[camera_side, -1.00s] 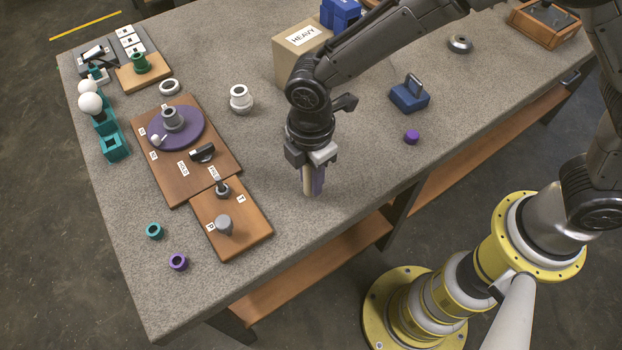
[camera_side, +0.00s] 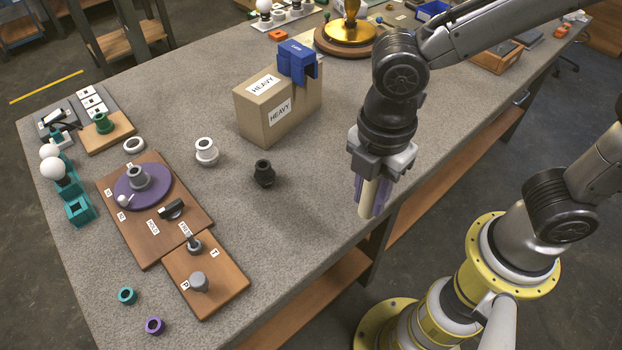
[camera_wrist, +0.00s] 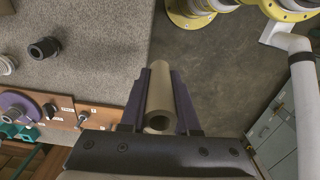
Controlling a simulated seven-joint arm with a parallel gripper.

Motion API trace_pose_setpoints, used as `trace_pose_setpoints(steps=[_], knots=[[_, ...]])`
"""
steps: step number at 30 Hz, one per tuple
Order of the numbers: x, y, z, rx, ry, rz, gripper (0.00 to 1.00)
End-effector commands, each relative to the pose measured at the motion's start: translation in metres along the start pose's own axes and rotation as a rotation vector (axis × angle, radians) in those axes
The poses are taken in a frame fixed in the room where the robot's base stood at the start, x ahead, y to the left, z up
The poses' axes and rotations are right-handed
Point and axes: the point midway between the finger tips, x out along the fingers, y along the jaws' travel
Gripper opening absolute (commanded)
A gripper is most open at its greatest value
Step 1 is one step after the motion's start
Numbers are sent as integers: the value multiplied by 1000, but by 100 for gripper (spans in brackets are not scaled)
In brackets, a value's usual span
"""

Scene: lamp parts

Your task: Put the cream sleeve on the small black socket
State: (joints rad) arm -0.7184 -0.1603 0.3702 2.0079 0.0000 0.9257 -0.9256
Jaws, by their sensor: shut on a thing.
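The cream sleeve (camera_side: 369,197) is a plain tube, held between the purple fingers of my gripper (camera_side: 371,206). My gripper is shut on it, with the sleeve slightly tilted, up in the air near the table's front edge. In the wrist view the sleeve (camera_wrist: 161,97) lies between the fingers, its open near end facing the camera.
A cardboard box marked HEAVY (camera_side: 266,115) with a blue block (camera_side: 298,61) on it stands behind the socket. A white socket (camera_side: 206,152) and a brown board (camera_side: 150,228) with a purple disc lie to the left. The table around the black socket is clear.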

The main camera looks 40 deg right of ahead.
Motion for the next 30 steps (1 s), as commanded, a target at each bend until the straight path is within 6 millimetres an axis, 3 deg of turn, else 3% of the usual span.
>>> trace_pose_setpoints(steps=[5,10,16,22,30], knots=[[-17,9,-3,-59,-9,-13,0],[-47,51,1,-55,-7,-12,0],[-71,101,22,17,1,0,0],[-67,122,35,73,1,0,0],[-42,172,16,74,0,-1,0]])
